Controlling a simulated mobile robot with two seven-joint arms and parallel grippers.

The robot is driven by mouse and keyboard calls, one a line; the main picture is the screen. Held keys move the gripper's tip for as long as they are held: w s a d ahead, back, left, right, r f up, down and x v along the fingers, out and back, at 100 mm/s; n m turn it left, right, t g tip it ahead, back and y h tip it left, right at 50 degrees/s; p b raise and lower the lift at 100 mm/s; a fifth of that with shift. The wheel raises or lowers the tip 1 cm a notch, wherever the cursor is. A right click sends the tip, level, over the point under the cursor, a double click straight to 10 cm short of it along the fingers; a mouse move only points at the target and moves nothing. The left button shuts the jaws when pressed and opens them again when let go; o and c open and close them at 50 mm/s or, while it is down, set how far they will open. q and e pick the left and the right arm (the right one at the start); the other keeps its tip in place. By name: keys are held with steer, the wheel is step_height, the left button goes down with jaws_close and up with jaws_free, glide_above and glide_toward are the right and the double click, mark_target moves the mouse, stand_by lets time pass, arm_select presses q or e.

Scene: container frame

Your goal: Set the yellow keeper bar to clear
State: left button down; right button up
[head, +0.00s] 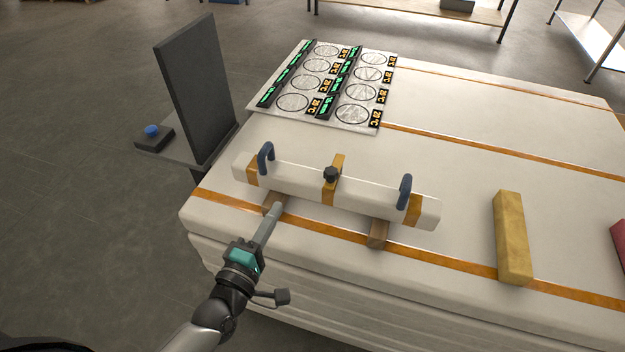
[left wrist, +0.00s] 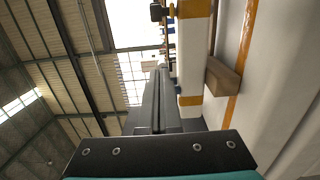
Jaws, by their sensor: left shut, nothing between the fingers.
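A yellow bar (head: 333,187) lies across the middle of a white beam (head: 290,183), with a black knob (head: 330,174) on top. I take it for the keeper bar; no "clear" mark can be made out. In the left wrist view the yellow bar (left wrist: 193,9) and the knob (left wrist: 156,12) show at the top edge. My left gripper (head: 278,208) is shut and empty, in front of the beam's left half and close to a wooden block. In the left wrist view its dark fingers (left wrist: 157,100) point toward the beam. My right gripper is not in view.
The beam has two blue handles (head: 405,191) and rests on wooden blocks (head: 377,233) on a pale stack (head: 460,160). A yellow block (head: 512,237) lies at right. A marked sheet (head: 325,85) lies at the back. A dark upright panel (head: 193,90) stands left, near a blue button (head: 152,130).

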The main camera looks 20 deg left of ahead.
mark_target(334, 180)
arm_select(q)
steer(key=w+d, duration=0.4)
steer(key=w, duration=0.6)
steer(key=shift+w+d, duration=0.3)
steer(key=shift+d, duration=0.1)
stand_by(0.4)
